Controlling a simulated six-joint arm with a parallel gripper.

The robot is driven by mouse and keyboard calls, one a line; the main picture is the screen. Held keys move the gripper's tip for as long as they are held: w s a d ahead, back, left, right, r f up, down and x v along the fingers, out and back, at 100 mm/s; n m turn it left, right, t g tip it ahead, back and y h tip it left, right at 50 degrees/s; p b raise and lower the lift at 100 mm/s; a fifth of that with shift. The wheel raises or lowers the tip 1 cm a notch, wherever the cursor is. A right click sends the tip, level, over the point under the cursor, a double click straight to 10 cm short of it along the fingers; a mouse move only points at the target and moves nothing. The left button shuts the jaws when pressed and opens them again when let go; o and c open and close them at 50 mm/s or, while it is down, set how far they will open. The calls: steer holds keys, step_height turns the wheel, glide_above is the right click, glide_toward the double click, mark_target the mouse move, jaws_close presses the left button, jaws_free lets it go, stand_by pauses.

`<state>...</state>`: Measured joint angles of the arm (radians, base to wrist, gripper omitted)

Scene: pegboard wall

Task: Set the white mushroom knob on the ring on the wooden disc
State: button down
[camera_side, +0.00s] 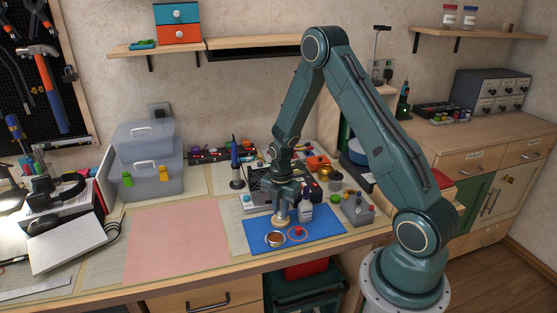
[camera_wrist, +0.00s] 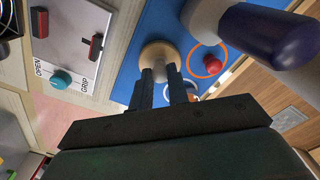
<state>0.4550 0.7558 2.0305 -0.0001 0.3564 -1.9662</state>
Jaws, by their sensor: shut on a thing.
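My gripper (camera_wrist: 160,72) points down over the blue mat and is shut on a pale, cream-tan round piece, which I take for the white mushroom knob (camera_wrist: 157,49). Its wide round part shows beyond the fingertips; the gripped part is mostly hidden by the fingers. In the side view the knob (camera_side: 281,222) is low over the mat's back left part; I cannot tell whether it touches. The brown disc with a pale ring at its rim (camera_side: 275,239) lies just in front of it. In the wrist view that disc is mostly hidden behind the fingers.
A red knob (camera_side: 298,231) sits inside an orange ring (camera_side: 289,238) on the blue mat (camera_side: 330,225), right of the disc. A white bottle (camera_side: 305,208) with a dark top stands close right of my gripper. A grey box (camera_side: 358,209) is farther right. The pink sheet (camera_side: 175,243) is clear.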

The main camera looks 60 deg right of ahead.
steer(key=shift+f, duration=0.15)
stand_by(0.7)
steer(key=c, duration=1.3)
jaws_free()
steer(key=shift+r, duration=0.2)
steer(key=shift+r, duration=2.8)
